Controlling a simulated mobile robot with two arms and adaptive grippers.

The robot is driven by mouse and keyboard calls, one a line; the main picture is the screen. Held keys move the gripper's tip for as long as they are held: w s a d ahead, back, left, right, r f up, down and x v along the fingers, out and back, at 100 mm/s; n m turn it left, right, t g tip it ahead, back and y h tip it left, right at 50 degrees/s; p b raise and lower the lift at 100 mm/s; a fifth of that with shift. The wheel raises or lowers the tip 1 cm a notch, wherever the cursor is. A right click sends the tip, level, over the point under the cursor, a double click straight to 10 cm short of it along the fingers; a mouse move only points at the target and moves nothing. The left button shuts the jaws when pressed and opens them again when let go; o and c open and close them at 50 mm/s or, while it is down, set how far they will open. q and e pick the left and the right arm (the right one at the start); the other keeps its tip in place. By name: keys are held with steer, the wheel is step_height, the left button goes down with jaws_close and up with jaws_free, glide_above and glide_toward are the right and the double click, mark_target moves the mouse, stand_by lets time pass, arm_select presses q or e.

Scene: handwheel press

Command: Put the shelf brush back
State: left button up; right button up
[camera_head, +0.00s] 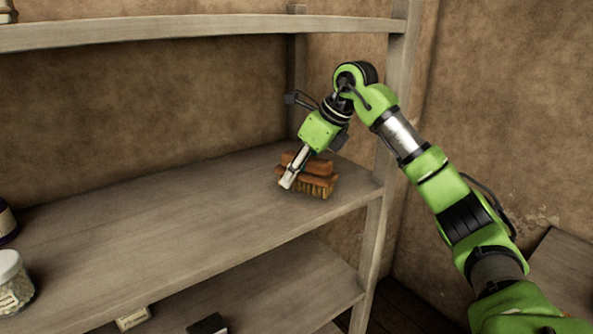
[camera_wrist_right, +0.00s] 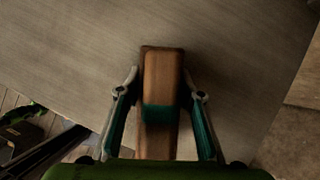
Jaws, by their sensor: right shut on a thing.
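The shelf brush (camera_head: 318,186) has a brown wooden back and pale bristles that point down. It is at the right end of the middle shelf (camera_head: 150,222), at or just above the board; I cannot tell whether the bristles touch it. My right gripper (camera_head: 288,182) is shut on the brush, with a finger on its near side. In the right wrist view the brush's wooden back (camera_wrist_right: 162,80) lies between the two fingers (camera_wrist_right: 162,110). My left gripper is in neither view.
A jar with a white lid (camera_head: 12,282) and a dark container (camera_head: 6,222) stand at the left. A right shelf post (camera_head: 395,110) is close to my arm. An upper board (camera_head: 200,28) runs above. Small boxes (camera_head: 133,318) lie on the lower shelf. The middle shelf's centre is clear.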

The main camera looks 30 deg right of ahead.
mark_target(321, 160)
steer(key=shift+s+d+f, duration=0.1)
steer(key=shift+f, duration=0.25)
steer(key=o, duration=1)
steer(key=shift+f, duration=0.2)
steer(key=o, duration=0.4)
steer(key=shift+o, duration=0.2)
steer(key=shift+r, duration=0.15)
steer(key=shift+r, duration=0.25)
steer(key=b+v, duration=0.1)
steer(key=v, duration=1)
steer(key=shift+s+r+b, duration=0.2)
steer(key=shift+r+b, duration=0.05)
steer(key=shift+b, duration=0.05)
